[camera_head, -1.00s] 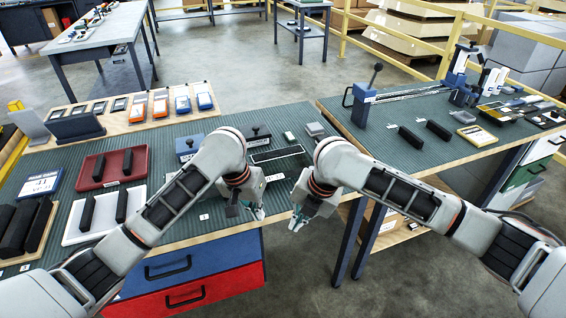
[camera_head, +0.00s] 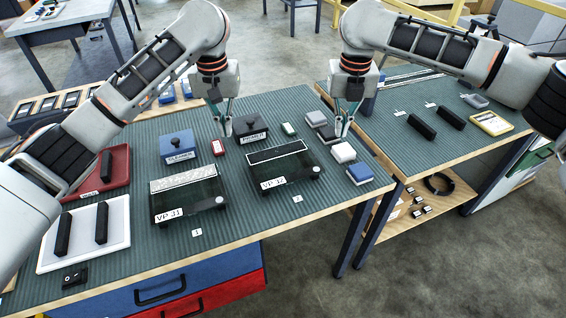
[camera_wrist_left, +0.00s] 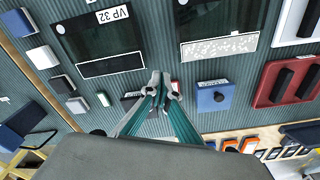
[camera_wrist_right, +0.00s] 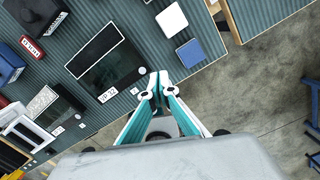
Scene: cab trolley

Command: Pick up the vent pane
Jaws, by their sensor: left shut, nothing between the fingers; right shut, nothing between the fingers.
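Two dark glass panes lie flat on the green ribbed mat. The one labelled VP 31 (camera_head: 190,196) is left of centre, with a speckled white strip. The one labelled VP 32 (camera_head: 280,168) is right of it, with a black strip; it also shows in the left wrist view (camera_wrist_left: 98,38) and right wrist view (camera_wrist_right: 107,68). My left gripper (camera_head: 224,130) is shut and empty, above the mat behind the gap between the panes. My right gripper (camera_head: 342,132) is shut and empty, behind and right of VP 32, near small white and grey blocks. Neither gripper touches a pane.
A blue knobbed block (camera_head: 178,147) and a dark knobbed block (camera_head: 250,131) stand behind the panes. A white tray (camera_head: 84,257) with black bars and a red tray (camera_head: 118,190) are at left. White and blue blocks (camera_head: 359,173) sit by the right edge.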

